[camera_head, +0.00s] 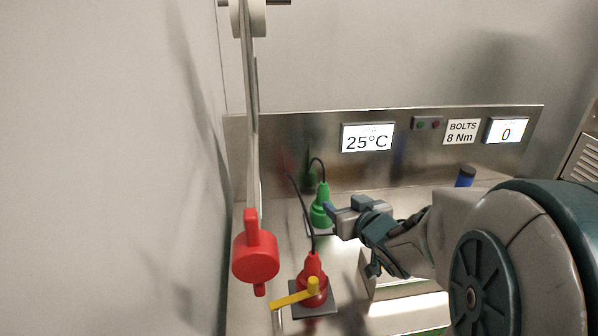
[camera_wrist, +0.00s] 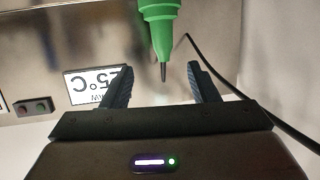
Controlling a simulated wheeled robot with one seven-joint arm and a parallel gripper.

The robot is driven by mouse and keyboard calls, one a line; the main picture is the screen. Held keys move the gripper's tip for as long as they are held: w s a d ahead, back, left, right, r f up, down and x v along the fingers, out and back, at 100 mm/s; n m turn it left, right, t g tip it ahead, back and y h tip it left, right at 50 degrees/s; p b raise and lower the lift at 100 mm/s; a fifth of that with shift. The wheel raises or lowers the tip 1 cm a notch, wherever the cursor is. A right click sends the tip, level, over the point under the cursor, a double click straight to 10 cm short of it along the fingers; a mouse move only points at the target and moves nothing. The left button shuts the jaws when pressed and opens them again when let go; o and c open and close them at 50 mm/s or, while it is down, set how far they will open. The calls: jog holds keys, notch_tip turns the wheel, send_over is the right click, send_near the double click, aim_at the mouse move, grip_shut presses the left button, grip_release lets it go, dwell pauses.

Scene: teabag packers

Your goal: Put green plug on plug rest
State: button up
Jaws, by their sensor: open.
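The green plug (camera_head: 321,207) stands upright at the back left of the bench, with a black cable rising from its top. Its base sits at a dark plate (camera_head: 309,230), partly hidden. I cannot tell whether that plate is a socket or the plug rest. My gripper (camera_head: 331,209) is open and close to the right side of the green plug. In the wrist view, which is upside down, the green plug (camera_wrist: 158,12) lies in line with the gap between my open fingers (camera_wrist: 161,68). Nothing is gripped.
A red plug (camera_head: 313,280) with a yellow lever (camera_head: 295,294) stands on a dark plate in front. A red hanging handle (camera_head: 255,258) is at the left near the wall. A metal back panel carries a 25°C display (camera_head: 367,138). A blue-capped object (camera_head: 465,176) stands at right.

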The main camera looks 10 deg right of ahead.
aim_at(326, 193)
jog(key=x, duration=0.5)
jog(key=shift+w+a+f, duration=0.15)
jog(key=shift+w+f, duration=0.05)
jog(key=shift+x, duration=2.7)
jog(key=shift+a, duration=0.15)
grip_shut()
jog(key=shift+r, duration=0.1)
